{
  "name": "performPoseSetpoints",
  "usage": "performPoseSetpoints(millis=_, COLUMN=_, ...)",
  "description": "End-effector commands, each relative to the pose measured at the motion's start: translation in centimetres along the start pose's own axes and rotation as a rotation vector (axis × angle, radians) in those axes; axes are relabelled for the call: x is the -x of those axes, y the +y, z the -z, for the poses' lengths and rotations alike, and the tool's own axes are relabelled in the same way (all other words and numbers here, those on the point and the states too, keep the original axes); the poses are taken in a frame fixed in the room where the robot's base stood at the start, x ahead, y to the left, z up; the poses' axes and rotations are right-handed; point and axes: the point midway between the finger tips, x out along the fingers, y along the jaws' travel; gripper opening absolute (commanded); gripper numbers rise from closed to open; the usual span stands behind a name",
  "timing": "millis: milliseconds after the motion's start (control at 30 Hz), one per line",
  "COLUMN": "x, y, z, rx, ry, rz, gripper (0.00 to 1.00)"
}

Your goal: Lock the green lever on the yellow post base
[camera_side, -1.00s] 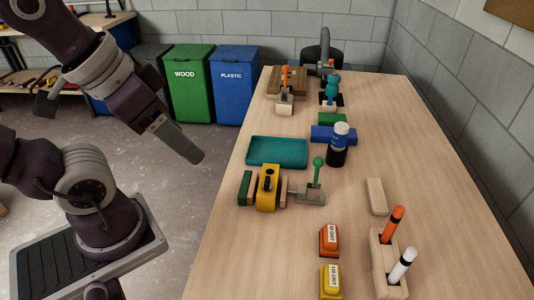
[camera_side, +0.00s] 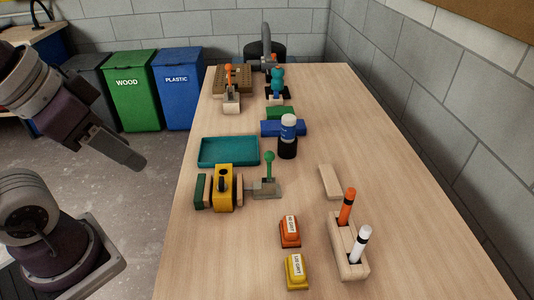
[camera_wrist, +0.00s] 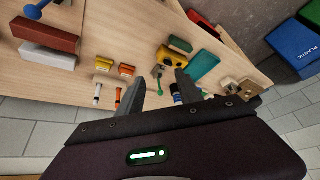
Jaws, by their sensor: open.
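The green lever (camera_side: 269,162) has a round knob and stands roughly upright on a small grey base (camera_side: 266,189) on the bench. To its left is a yellow block (camera_side: 223,190) with a dark knob on top, between wooden pieces. Which part is the yellow post base is not certain. My gripper (camera_side: 134,160) is off the bench's left side, well apart from the lever. In the wrist view my gripper (camera_wrist: 160,78) has its fingers apart with nothing held. The lever's green knob (camera_wrist: 158,93) shows between the fingers, far beyond them, near the yellow block (camera_wrist: 173,55).
A teal tray (camera_side: 229,151) lies behind the yellow block. A dark, white-topped bottle (camera_side: 287,137) stands behind the lever. Orange (camera_side: 290,232) and yellow (camera_side: 296,271) grit blocks and a marker holder (camera_side: 349,250) are in front. The bench's right side is mostly clear.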

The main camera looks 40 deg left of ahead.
Motion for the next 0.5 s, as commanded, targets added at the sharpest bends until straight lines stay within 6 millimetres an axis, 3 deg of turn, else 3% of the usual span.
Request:
performPoseSetpoints(millis=33, x=-0.4, y=0.1, z=0.3, rx=-0.048, ry=-0.012, rz=0.005, gripper=0.31)
performPoseSetpoints(millis=200, x=-3.2, y=0.8, z=3.0, rx=-0.46, ry=-0.08, rz=-0.009, gripper=0.0)
performPoseSetpoints(millis=500, x=-10.2, y=0.2, z=8.2, rx=-1.278, ry=-0.072, rz=-0.194, gripper=0.0)
